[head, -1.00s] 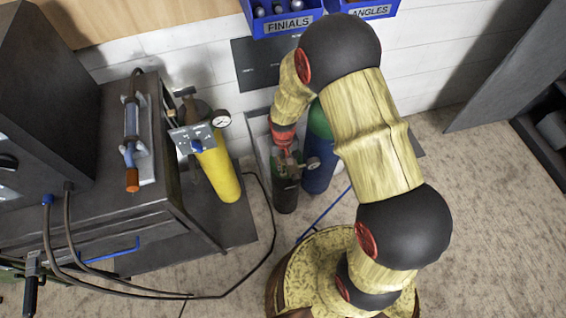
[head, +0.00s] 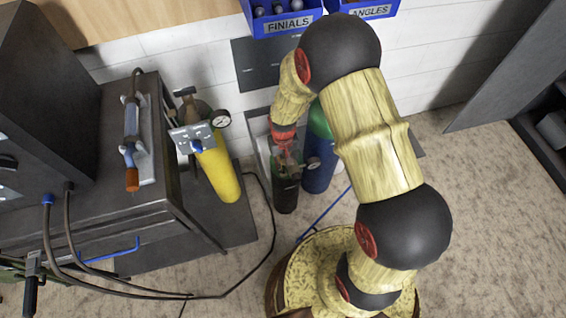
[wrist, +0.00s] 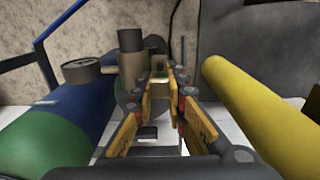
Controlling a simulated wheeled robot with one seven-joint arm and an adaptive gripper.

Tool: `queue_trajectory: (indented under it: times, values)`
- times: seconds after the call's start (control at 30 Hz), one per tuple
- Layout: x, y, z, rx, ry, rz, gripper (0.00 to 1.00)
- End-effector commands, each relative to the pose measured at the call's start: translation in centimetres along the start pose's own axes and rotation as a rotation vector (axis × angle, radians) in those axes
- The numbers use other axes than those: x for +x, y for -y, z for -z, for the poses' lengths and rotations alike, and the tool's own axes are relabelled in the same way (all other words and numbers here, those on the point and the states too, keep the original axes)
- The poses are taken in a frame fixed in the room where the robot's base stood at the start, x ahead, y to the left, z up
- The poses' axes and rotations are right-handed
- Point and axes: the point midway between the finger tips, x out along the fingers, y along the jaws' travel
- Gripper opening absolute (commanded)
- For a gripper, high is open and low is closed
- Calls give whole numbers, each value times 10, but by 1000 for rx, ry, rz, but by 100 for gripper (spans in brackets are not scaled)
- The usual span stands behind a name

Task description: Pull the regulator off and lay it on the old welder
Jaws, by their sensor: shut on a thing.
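The regulator (head: 290,160) is a small brass-coloured body with a round gauge (head: 313,163), at the top of a slim dark cylinder (head: 286,195). In the wrist view the regulator (wrist: 133,62) is between my fingertips, its gauge (wrist: 82,68) pointing left. My gripper (head: 284,146) reaches down from above and is shut on the regulator; its fingers (wrist: 167,92) also show in the wrist view. I cannot tell whether the regulator is seated on the cylinder or just clear of it. A dark grey machine (head: 45,90), apparently the old welder, stands at left with a flat lower top (head: 85,205).
A yellow cylinder (head: 220,175) with a gauge and valve plate stands between my gripper and the machine. A blue cylinder with green shoulder (head: 320,178) is close on the right. Hoses (head: 150,292) cross the floor.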

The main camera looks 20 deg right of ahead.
Motion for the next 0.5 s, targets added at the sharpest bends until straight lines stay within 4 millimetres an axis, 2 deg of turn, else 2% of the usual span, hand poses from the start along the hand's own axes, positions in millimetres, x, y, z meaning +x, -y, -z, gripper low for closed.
queue_trajectory:
  times: [0.5]
  values:
    - [-1, 0, -3, 0, -1, 0, 0]
